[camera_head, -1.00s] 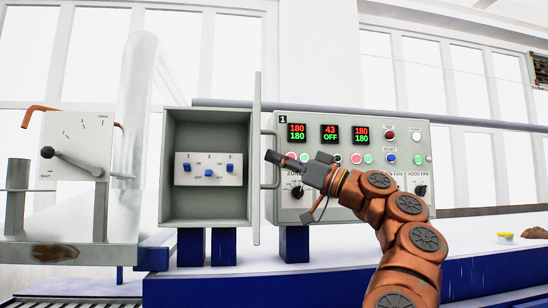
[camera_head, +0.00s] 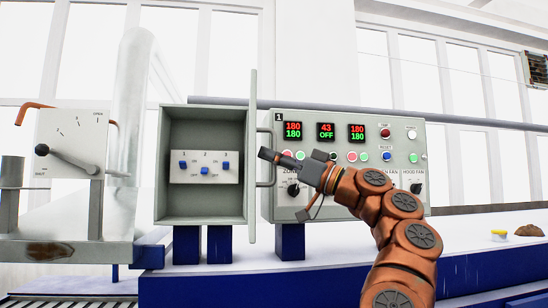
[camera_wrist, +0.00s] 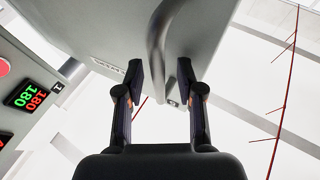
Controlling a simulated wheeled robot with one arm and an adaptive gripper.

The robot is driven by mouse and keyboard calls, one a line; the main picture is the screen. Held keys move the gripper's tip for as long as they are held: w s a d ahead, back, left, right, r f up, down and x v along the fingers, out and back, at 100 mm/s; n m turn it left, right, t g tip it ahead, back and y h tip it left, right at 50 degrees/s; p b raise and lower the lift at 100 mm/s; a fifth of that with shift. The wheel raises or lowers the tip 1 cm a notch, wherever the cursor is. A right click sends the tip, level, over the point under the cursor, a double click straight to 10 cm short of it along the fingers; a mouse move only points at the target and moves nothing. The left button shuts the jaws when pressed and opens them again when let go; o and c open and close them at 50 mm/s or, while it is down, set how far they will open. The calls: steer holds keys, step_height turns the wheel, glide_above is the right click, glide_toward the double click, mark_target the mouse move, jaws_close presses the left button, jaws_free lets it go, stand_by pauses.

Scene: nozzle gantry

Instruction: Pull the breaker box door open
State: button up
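The grey breaker box (camera_head: 205,213) stands open in the head view, three blue switches showing on its white inner panel (camera_head: 204,177). Its door (camera_head: 253,90) is swung out and seen nearly edge-on at the right side of the box. The door's handle (camera_head: 272,133) projects to the right. My gripper (camera_head: 266,154) overlaps the handle in that view. In the wrist view, my gripper (camera_wrist: 159,66) is open, its fingers apart on either side of the lower end of the curved handle (camera_wrist: 157,38). The door face (camera_wrist: 110,35) lies behind; I cannot tell whether the fingers touch anything.
The control panel (camera_head: 352,195) with red and green displays stands right of the door, behind my arm. A white lever box (camera_head: 72,130) stands at the left. A yellow object (camera_head: 499,233) and a brown lump (camera_head: 528,231) lie on the blue-sided bench at the right.

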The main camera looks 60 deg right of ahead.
steer(key=shift+s, duration=0.15)
steer(key=v, duration=1.1)
steer(key=shift+s, duration=0.4)
steer(key=shift+f, duration=0.15)
